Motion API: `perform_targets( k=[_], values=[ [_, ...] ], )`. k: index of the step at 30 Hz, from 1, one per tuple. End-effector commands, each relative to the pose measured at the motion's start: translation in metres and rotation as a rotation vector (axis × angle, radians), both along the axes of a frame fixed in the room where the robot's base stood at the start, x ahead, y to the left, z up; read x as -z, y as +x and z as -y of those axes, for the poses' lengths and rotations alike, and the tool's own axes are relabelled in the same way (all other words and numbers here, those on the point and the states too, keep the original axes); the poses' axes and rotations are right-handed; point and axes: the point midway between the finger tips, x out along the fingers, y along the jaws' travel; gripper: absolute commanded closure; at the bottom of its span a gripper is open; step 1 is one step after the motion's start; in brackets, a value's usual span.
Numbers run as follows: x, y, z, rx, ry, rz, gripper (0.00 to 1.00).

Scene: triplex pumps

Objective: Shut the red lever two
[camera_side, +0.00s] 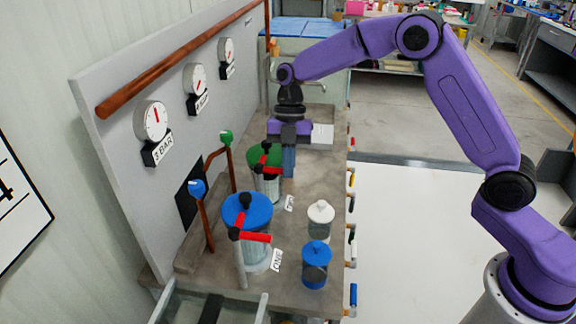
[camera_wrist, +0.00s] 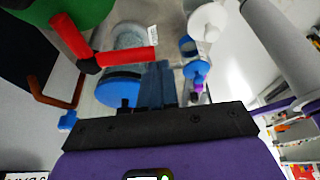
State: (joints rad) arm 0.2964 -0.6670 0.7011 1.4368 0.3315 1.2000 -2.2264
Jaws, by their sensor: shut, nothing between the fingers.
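Red lever two is the red lever with a black hub at the green-lidded pump (camera_side: 260,152), taken from its place behind the front pump; its label is too small to read surely. In the side view its red arm (camera_side: 269,171) points right. In the wrist view two red arms (camera_wrist: 127,57) meet at a dark hub, left of my fingers. My gripper (camera_side: 288,175) points down, just right of this lever. Its fingers are together and empty, and they also show in the wrist view (camera_wrist: 158,80). I cannot tell whether they touch the lever.
A blue-lidded pump (camera_side: 247,210) with another red lever (camera_side: 256,238) stands in front, labelled ONE. A white-lidded jar (camera_side: 320,212) and a blue-lidded jar (camera_side: 316,262) stand to the right. Blue (camera_side: 198,188) and green (camera_side: 226,138) knobs on copper pipes stand left, before the gauge panel (camera_side: 120,110).

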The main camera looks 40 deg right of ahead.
Motion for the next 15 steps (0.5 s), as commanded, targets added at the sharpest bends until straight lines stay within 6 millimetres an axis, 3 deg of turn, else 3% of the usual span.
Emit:
perform_targets(
  k=[15],
  values=[
    [-0.0012, -0.0036, -0.0022, 0.002, -0.001, 0.003, 1.0]
  ],
)
